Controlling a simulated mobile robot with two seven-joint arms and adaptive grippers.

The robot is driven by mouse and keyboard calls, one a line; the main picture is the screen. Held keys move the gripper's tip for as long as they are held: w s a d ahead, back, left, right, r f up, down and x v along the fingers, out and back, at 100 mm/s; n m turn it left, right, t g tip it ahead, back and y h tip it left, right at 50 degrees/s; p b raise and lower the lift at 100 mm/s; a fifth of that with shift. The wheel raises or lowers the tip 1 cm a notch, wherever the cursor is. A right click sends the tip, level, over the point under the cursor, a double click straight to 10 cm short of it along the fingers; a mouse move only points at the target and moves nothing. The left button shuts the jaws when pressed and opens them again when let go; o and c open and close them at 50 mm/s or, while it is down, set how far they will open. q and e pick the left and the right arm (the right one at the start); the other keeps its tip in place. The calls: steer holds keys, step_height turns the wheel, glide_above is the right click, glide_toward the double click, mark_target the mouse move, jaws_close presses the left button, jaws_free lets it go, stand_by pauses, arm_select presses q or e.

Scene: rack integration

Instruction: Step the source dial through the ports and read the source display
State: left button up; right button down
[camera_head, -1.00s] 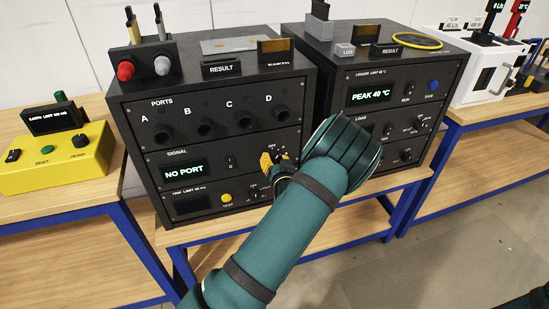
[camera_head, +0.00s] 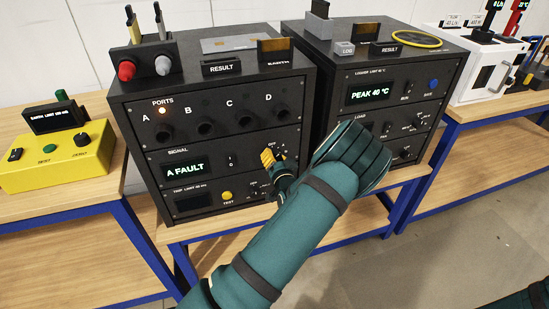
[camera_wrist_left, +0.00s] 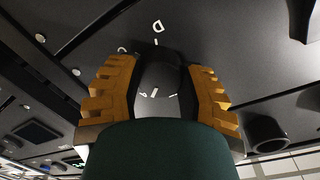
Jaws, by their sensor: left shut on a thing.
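The black source unit (camera_head: 290,112) carries a row of ports A to D and a signal panel. Its source display (camera_head: 186,168) reads "A FAULT", and a small lamp (camera_head: 162,111) above port A glows orange. My left gripper (camera_head: 268,158) is at the right side of the signal panel. In the left wrist view my left gripper (camera_wrist_left: 162,78) has its yellow fingers shut on either side of the black source dial (camera_wrist_left: 162,72). Letters, including a D, show around the dial. In the head view the gripper mostly hides the dial. My right gripper is not in view.
The logger unit (camera_head: 440,75) stands close on the right, showing "PEAK 40 °C". A yellow tester (camera_head: 20,176) is on the left bench.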

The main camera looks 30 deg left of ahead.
arm_select(q)
steer(key=o, duration=1.3)
steer(key=shift+c, duration=0.2)
steer(key=v, duration=1.2)
steer(key=shift+s+a, duration=0.1)
